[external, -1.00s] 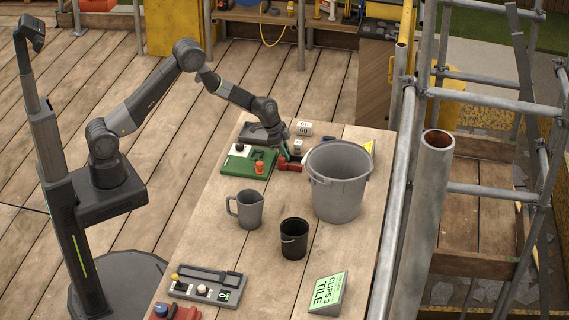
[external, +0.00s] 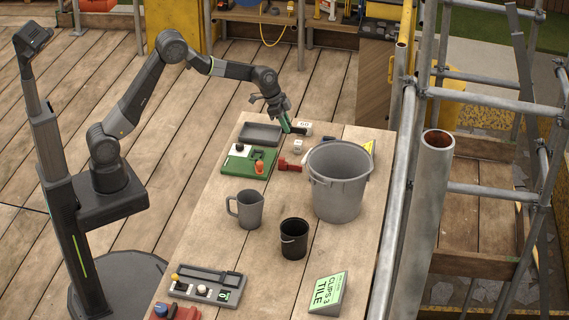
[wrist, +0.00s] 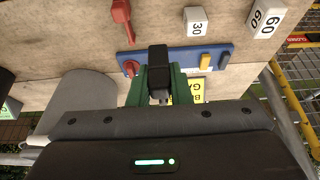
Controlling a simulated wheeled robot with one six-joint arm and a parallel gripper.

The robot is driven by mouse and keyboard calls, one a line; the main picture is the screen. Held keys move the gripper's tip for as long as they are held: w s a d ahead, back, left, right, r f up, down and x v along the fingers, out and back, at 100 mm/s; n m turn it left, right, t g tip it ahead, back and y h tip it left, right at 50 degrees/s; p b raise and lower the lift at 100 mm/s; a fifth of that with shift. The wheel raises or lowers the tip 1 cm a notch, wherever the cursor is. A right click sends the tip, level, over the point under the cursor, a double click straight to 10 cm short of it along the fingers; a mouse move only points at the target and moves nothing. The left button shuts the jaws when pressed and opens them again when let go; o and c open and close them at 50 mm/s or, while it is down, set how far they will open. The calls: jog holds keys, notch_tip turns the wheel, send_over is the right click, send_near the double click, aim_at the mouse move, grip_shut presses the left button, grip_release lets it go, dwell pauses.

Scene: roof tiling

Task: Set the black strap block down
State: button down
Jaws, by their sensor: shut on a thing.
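My gripper (external: 291,127), with green fingers, is above the far end of the wooden table. It is shut on the black strap block (wrist: 158,58), which shows upright between the fingers (wrist: 158,88) in the wrist view. In the external view the block is a small dark shape (external: 299,130) at the fingertips, beside a white block marked 60 (external: 305,127). I cannot tell whether the block touches anything below. In the wrist view it overlaps a blue board (wrist: 215,58) with a red knob and yellow pieces.
A grey tray (external: 261,132), a green board (external: 250,170), a red piece (external: 290,165) and a small white block (external: 297,146) lie nearby. Scaffold tubes border the right side.

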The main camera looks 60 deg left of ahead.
notch_tip(320, 180, up, 15)
jog(key=s+d+m+g, duration=0.15)
jog(key=s+d, duration=0.25)
jog(key=d, duration=0.7)
jog(key=s+d+m+h, duration=0.15)
jog(key=s+d, duration=0.25)
jog(key=d, duration=0.7)
jog(key=s+d+m, duration=0.2)
jog(key=s+d, duration=0.3)
jog(key=d, duration=0.5)
jog(key=s+d+m+g+b, duration=0.2)
jog(key=s+d+m, duration=0.2)
jog(key=s+d, duration=1.85)
jog(key=f, duration=0.7)
jog(key=a+f+p, duration=0.1)
jog(key=f, duration=0.7)
jog(key=s+a+f, duration=0.1)
jog(key=f, duration=0.7)
jog(key=shift+p, duration=0.3)
notch_tip(320, 180, down, 4)
jog(key=shift+f+p, duration=0.15)
jog(key=shift+p, duration=0.3)
jog(key=shift+f, duration=0.2)
jog(key=shift+f, duration=0.1)
